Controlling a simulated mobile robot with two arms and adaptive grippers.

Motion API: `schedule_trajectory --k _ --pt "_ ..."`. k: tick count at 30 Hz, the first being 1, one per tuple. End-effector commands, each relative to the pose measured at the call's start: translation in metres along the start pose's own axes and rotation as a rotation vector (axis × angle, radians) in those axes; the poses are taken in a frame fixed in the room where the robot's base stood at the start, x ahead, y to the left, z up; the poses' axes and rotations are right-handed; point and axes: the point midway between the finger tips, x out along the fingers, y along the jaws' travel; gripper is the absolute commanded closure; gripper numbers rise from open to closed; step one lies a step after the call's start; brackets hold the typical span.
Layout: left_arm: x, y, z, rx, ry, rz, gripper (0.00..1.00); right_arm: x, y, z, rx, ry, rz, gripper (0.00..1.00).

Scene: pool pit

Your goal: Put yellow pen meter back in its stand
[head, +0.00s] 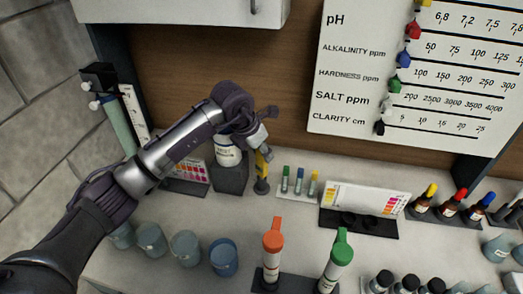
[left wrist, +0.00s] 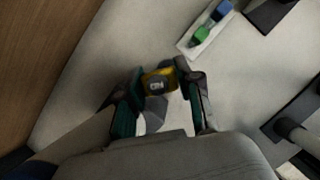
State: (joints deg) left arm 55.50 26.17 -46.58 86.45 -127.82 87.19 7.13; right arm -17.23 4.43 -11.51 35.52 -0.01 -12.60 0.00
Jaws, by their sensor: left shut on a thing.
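My left gripper (head: 262,146) is shut on the yellow pen meter (head: 262,164), near the back of the counter. The pen is upright below the fingers, and its upper part is partly hidden by them. In the left wrist view the yellow pen's top (left wrist: 158,84) shows between the two fingers. A small dark stand (head: 261,187) is at the pen's lower end; I cannot tell whether the pen is seated in it or just above it. My right gripper is not in view.
An orange-capped pen (head: 272,248) and a green-capped pen (head: 339,254) stand in front. A tray of small vials (head: 299,183) is right of the yellow pen. A white-labelled bottle (head: 228,153) is close on the left. Blue-grey cups (head: 186,247) stand at front left.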

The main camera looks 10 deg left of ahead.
Motion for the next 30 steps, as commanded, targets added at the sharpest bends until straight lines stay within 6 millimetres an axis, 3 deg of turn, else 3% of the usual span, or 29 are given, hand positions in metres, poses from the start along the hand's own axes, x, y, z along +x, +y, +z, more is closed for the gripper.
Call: schedule_trajectory --k 27,28,30 --pt "0.0105 0.0001 -0.0045 0.000 -0.001 0.000 1.00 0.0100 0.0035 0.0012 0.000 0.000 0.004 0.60" --pt "0.0104 0.0001 -0.0044 0.000 -0.001 0.000 0.64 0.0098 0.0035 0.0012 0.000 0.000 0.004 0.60" --pt "0.0100 0.0001 -0.0043 0.000 -0.001 0.000 0.52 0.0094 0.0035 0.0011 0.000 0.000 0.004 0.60"
